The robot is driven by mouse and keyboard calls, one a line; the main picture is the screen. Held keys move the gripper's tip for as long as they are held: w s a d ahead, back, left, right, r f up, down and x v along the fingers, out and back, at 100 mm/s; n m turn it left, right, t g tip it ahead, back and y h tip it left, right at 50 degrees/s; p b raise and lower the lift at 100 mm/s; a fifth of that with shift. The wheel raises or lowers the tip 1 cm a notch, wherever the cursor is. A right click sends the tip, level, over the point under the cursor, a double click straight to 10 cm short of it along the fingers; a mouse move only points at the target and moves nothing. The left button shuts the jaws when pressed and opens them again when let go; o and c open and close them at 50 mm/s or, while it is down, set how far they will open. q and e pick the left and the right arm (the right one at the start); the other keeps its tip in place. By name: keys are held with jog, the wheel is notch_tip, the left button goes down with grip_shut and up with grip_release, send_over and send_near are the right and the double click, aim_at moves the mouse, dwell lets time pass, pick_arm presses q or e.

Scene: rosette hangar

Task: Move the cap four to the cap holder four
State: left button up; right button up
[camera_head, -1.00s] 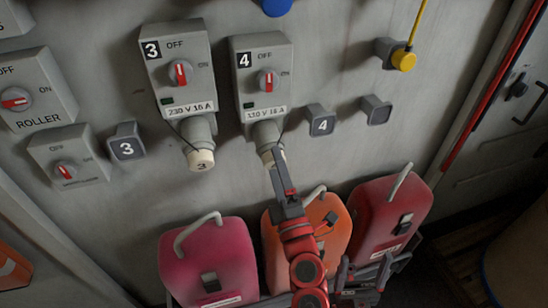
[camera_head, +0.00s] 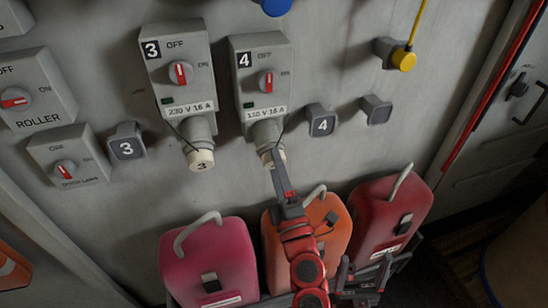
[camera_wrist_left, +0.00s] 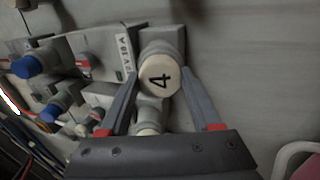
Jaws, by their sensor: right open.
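The cap four (camera_head: 268,157) is a cream round cap on the grey socket under switch box 4 (camera_head: 265,75). In the left wrist view the cap four (camera_wrist_left: 160,78) shows its "4" between my left fingers. My left gripper (camera_head: 280,165) reaches up to the cap; in the wrist view my left gripper (camera_wrist_left: 160,68) has one finger on each side of it, very close. I cannot tell whether they press on it. The cap holder four (camera_head: 321,122) is a grey wall block marked "4", empty, right of the socket. My right gripper (camera_head: 365,282) is open and empty, low down.
Cap three (camera_head: 201,160) sits on the socket under switch box 3. Holder three (camera_head: 126,147) is at left. An unmarked holder (camera_head: 376,109) is right of holder four. Pink (camera_head: 210,262), orange (camera_head: 333,212) and red (camera_head: 390,212) cases stand below.

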pick_arm(q)
grip_shut()
jog(key=shift+f, duration=0.1)
jog(key=v, duration=0.6)
jog(key=shift+b, duration=0.35)
dwell(0.7)
